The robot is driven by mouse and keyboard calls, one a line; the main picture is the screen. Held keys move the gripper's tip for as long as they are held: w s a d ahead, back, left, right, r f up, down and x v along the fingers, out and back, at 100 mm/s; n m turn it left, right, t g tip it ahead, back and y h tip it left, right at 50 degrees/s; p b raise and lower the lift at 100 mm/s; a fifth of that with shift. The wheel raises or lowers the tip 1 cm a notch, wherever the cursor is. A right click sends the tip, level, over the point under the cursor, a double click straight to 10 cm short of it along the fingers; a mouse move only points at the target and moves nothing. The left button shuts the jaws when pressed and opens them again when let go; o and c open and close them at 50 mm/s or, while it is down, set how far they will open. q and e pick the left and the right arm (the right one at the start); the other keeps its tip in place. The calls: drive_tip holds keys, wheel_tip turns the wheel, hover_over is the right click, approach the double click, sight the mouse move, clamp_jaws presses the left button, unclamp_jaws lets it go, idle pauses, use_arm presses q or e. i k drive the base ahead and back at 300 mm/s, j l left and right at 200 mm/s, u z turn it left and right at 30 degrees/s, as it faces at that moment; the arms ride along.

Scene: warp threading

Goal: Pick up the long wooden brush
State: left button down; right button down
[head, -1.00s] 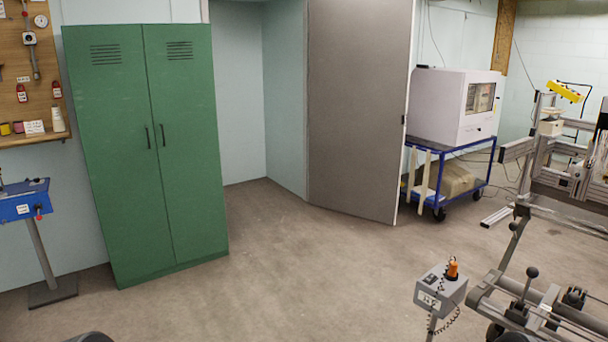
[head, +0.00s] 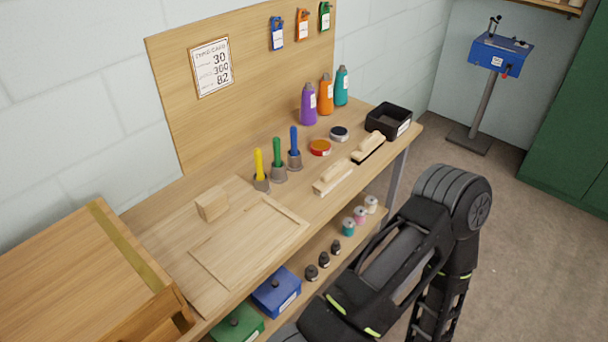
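Two wooden brushes lie side by side near the front edge of the workbench. One is a pale wooden brush (head: 333,178) with light bristles. The other, just behind and to its right, is a wooden brush (head: 368,149) with dark bristles. From this view I cannot tell clearly which is the longer. Both lie free on the bench. A black arm of mine fills the lower right, in front of the bench, with its lower end cut off by the picture edge. Neither gripper shows.
The workbench (head: 285,225) also holds colored-handled tools (head: 278,160), bottles (head: 326,95), round tins (head: 320,147), a black bin (head: 389,121) and a wood block (head: 212,204). A lower shelf carries spools (head: 360,215) and boxes (head: 276,291). Open floor (head: 530,230) lies to the right.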

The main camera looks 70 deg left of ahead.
sight(334, 174)
drive_tip(key=u, duration=2.05)
drive_tip(key=z, duration=4.35)
drive_tip(key=u, duration=4.3)
